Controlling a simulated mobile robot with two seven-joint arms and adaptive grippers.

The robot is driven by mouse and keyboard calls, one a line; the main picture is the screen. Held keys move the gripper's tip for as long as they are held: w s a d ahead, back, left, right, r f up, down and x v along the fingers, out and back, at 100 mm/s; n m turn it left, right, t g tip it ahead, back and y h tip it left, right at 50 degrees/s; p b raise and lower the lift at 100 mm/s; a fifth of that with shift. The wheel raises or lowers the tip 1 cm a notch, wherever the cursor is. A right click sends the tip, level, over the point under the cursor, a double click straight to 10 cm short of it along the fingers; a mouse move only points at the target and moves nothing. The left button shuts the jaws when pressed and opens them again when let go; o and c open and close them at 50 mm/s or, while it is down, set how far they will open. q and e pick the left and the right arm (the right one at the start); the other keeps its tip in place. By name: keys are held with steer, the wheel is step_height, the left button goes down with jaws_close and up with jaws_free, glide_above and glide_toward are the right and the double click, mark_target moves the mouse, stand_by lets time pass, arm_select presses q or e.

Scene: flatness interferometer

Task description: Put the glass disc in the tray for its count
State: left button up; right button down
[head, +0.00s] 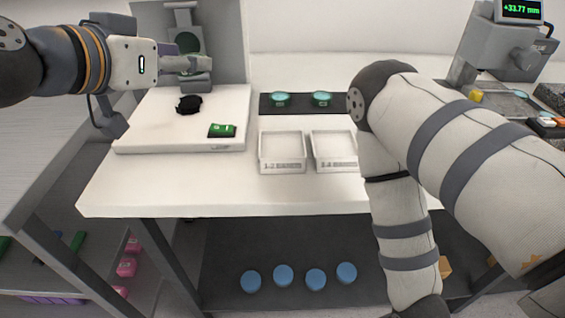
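Two teal glass discs, a left one (280,99) and a right one (322,99), lie on a dark mat (301,110) on the white table. Two shallow white trays stand in front of the mat: the left tray (283,167) has a label that seems to read "1-2 BANDS", and the right tray (334,165) has a label partly hidden by my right arm. Both look empty. My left gripper (186,64) is at the upper left, in front of the interferometer (183,15); its finger opening is unclear. My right gripper is out of view.
A white platform (165,120) holds a black knob-like item (189,104) and a small green box (222,130). A gauge with a display (520,10) stands at the back right. Blue discs (283,275) lie on the lower shelf. My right arm covers the table's right side.

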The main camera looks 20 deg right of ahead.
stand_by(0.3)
arm_select(q)
steer(key=s+a+f+n+t+y, duration=0.2)
steer(key=a+f+n+y, duration=0.2)
steer(key=a, duration=0.5)
steer(key=s+a+f+n+t+y, duration=0.1)
steer(key=a+f+n+y, duration=0.35)
steer(key=a, duration=0.55)
steer(key=w+d+r+m+g+h, duration=0.1)
steer(key=d+r+m+h, duration=0.1)
steer(key=d, duration=0.4)
steer(key=w+d+r+m+g+h, duration=0.1)
steer(key=d+r+m+h, duration=0.2)
steer(key=d, duration=0.3)
steer(key=w+d+r+m+g+h, duration=0.1)
steer(key=d+r+m+h, duration=0.2)
steer(key=d, duration=0.4)
steer(key=shift+r+m+h, duration=0.25)
steer(key=shift+r, duration=0.05)
